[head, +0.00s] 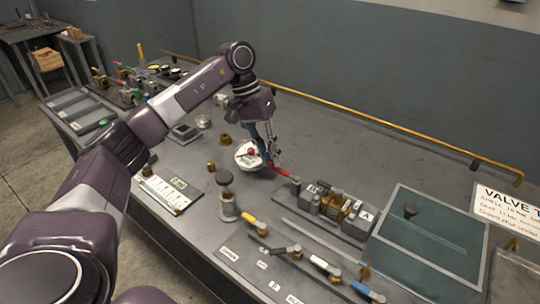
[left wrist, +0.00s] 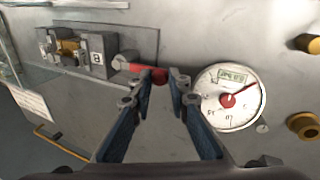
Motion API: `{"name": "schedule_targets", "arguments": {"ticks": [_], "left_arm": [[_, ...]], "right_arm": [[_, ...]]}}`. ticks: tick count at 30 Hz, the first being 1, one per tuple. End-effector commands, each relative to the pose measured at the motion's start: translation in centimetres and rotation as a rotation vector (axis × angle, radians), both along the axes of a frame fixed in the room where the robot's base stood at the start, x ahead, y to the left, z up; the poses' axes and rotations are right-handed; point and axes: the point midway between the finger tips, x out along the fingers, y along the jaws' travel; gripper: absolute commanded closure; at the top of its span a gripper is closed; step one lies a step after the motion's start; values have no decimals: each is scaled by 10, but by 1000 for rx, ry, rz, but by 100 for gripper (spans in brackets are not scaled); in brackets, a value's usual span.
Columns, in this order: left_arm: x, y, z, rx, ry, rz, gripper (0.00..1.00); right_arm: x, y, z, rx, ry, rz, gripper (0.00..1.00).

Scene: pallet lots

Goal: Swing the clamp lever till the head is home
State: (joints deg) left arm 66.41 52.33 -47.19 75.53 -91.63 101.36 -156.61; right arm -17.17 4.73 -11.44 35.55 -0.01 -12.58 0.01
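The clamp lever has a red handle (head: 278,168), at the left end of a fixture (head: 345,212) with dark, grey and brass blocks in the head view. In the left wrist view the red handle (left wrist: 151,73) runs from the fixture toward the fingertips. My left gripper (head: 271,150) is over the free end of the handle. Its fingertips (left wrist: 162,77) stand apart, with a gap between them, and the near fingertip overlaps the handle. I cannot tell whether they touch it. Which part is the clamp head is unclear. My right gripper is not in view.
A white dial gauge (head: 248,155) lies close beside my left gripper. A grey plunger-like post (head: 227,195) and several coloured levers (head: 320,263) stand in front. A glassy green panel (head: 430,235) is at the right. The back of the bench is clear up to a yellow pipe (head: 390,125).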

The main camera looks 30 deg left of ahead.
Motion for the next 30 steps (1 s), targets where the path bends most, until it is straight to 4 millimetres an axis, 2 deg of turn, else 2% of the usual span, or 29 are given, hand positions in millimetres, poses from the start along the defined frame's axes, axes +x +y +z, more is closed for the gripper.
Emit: {"name": "schedule_targets", "arguments": {"ticks": [1, 4, 12, 16, 20, 30], "left_arm": [[1, 1, 2, -1, -5, 3, 78], [1, 1, 2, -1, -3, 2, 67], [0, 0, 1, -1, -1, 1, 66], [1, 3, 9, -2, -3, 2, 66], [0, 10, 29, -3, -6, 3, 66], [-1, 33, 94, -2, -5, 3, 66]], "right_arm": [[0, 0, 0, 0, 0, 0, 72], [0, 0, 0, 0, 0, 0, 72], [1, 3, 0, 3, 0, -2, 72], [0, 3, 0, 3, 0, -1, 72], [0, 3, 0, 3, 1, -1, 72], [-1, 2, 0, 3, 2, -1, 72]]}}
